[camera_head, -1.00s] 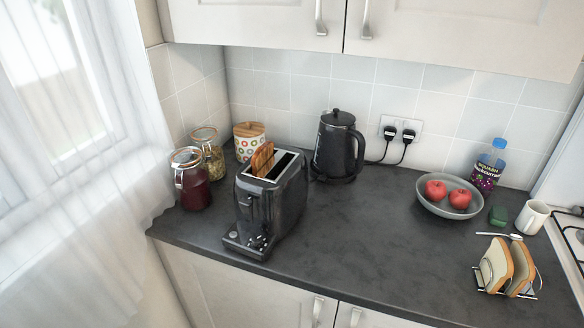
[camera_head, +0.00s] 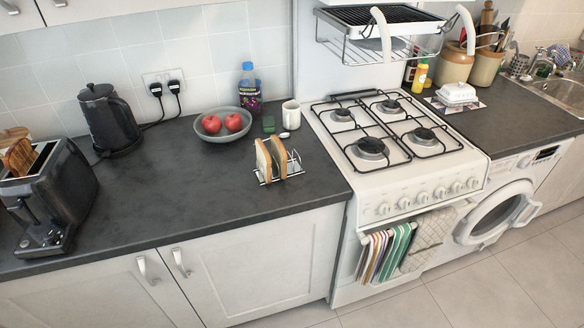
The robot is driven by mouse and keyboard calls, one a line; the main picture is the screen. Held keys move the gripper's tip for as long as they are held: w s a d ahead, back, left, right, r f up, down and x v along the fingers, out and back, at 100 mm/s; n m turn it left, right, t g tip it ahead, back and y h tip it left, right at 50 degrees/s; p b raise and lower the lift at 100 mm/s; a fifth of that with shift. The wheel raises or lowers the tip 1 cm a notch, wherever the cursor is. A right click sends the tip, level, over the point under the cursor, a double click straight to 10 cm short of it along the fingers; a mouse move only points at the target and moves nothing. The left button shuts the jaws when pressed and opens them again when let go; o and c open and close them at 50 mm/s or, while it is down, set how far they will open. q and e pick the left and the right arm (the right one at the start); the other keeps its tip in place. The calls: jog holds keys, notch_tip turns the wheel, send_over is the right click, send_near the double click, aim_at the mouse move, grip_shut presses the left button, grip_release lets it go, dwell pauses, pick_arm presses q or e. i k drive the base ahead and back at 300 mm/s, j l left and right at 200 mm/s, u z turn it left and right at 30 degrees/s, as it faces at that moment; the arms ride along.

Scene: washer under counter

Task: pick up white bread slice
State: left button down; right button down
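A metal toast rack (camera_head: 294,168) stands on the dark counter, left of the stove. It holds a white bread slice (camera_head: 263,159) with a brown crust and a second bread slice (camera_head: 278,157) beside it, both upright. A browner slice of bread (camera_head: 20,156) sticks up out of the black toaster (camera_head: 50,195) at the left edge of the view. Neither of my grippers is in view.
A grey bowl with red fruit (camera_head: 222,136), a bottle (camera_head: 249,88) and a white mug (camera_head: 291,114) stand behind the rack. A black kettle (camera_head: 108,120) is further left. The white stove (camera_head: 400,150) is to the right. Counter between toaster and rack (camera_head: 180,190) is clear.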

aim_at(15, 159)
jog(key=u, duration=1.45)
jog(key=j, duration=0.1)
jog(key=k, duration=0.05)
